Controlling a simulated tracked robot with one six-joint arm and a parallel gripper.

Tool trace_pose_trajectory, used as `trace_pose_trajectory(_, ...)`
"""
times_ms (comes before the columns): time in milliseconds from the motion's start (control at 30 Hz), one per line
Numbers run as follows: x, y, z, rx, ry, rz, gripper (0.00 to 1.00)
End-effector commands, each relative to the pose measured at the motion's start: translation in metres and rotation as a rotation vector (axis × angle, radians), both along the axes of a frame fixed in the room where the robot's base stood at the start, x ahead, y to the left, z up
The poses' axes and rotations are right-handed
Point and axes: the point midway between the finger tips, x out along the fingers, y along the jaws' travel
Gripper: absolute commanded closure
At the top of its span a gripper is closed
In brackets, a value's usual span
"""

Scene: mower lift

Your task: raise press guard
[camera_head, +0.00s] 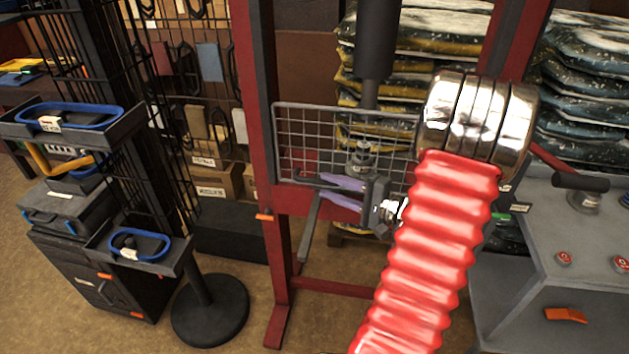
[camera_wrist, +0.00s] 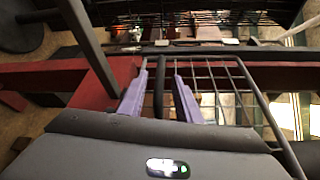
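The press guard (camera_head: 300,150) is a grey wire-mesh panel in a frame, upright in front of the red press frame (camera_head: 256,120). Its mesh also shows at the right of the wrist view (camera_wrist: 225,95). My gripper (camera_head: 322,186) has two purple fingers and lies at the guard's lower edge, pointing left in the head view. In the wrist view the fingers (camera_wrist: 160,78) stand apart, with a dark bar of the guard's frame between them. Gaps show beside the bar, so the gripper looks open around it. My red arm sleeve hides the guard's right end.
A dark press ram (camera_head: 376,45) hangs behind the guard. A grey bar (camera_head: 311,228) slopes down below it. A control bench (camera_head: 535,245) with red buttons stands right. A round-based stand (camera_head: 210,312) with trays is left. Stacked bags (camera_head: 440,45) fill the back.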

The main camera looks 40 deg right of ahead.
Motion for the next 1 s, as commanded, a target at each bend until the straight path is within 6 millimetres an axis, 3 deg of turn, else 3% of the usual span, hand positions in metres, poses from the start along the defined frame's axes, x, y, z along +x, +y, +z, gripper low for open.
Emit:
trace_pose_trajectory(400, 0.048, 0.014, -0.005, 0.001, 0.002, 0.002, 0.69)
trace_pose_trajectory(800, 0.054, 0.015, -0.005, 0.0, 0.001, 0.0, 0.69)
trace_pose_trajectory(1000, 0.054, 0.015, -0.005, 0.0, 0.001, 0.0, 0.82)
